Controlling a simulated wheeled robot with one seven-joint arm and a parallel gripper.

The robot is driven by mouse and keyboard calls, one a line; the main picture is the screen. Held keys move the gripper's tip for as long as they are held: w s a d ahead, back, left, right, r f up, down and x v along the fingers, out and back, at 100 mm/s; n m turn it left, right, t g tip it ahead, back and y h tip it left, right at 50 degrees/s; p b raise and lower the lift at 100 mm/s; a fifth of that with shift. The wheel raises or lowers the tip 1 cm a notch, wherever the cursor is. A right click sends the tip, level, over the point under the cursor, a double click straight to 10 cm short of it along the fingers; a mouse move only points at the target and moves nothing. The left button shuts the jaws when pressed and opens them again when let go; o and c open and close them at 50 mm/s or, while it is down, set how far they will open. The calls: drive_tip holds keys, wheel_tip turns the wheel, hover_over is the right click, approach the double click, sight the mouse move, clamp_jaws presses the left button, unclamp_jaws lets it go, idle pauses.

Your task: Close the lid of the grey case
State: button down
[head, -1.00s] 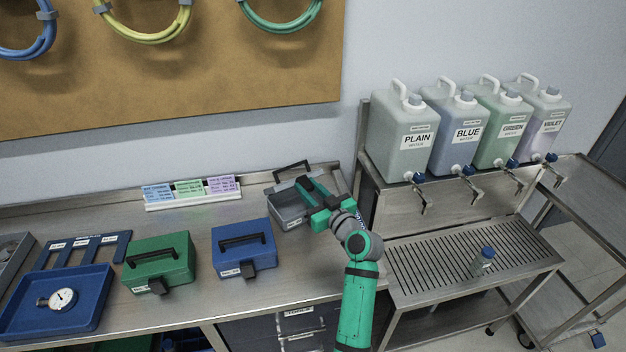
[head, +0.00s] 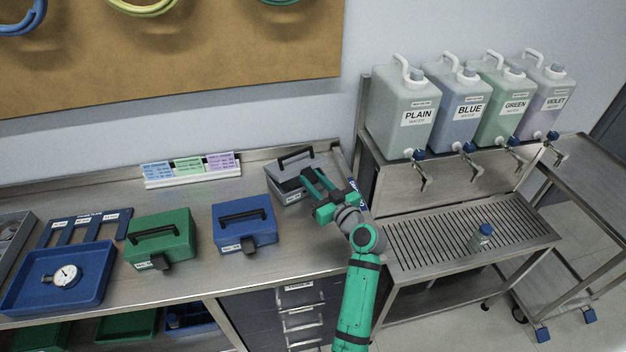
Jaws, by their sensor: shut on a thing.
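The grey case (head: 290,193) stands at the back right of the steel bench. Its grey lid (head: 291,171), with a black handle (head: 296,156), looks tilted and not flat on the body. My gripper (head: 312,178) is at the right side of the case, its green fingers against the lid. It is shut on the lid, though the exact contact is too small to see. The fingers hide the right part of the case.
A blue case (head: 244,226) and a green case (head: 160,240) stand left on the bench. A card holder (head: 190,176) is behind them. A rack with water containers (head: 402,115) stands close on the right. Bare bench lies in front of the grey case.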

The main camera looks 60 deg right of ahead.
drive_tip(key=c, duration=1.4)
unclamp_jaws()
drive_tip(key=v, duration=1)
drive_tip(key=shift+s+a, duration=0.3)
